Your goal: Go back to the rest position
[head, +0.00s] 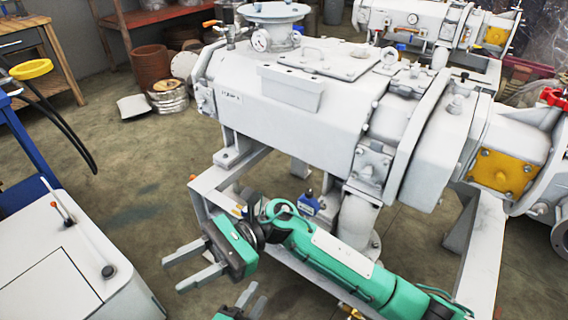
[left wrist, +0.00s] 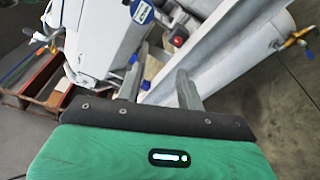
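My right gripper (head: 172,276) is in the head view, low and left of centre. Its green arm reaches in from the lower right. Its two grey fingers point left, apart and empty, over bare floor. My left gripper (head: 257,292) shows only in part at the bottom edge, just below the right gripper's body. Its fingers stand apart. In the left wrist view the left gripper (left wrist: 162,64) is open with nothing between its fingers. The large grey screw vacuum pump (head: 310,115) stands on its frame behind both grippers. Neither gripper holds it.
The grey frame (head: 485,255) under the pump is close to my right arm. A white cabinet (head: 45,270) with a lever stands at the lower left. A second pump (head: 425,20) is at the back right. Barrels and cans (head: 168,95) stand at the back. Floor at left centre is clear.

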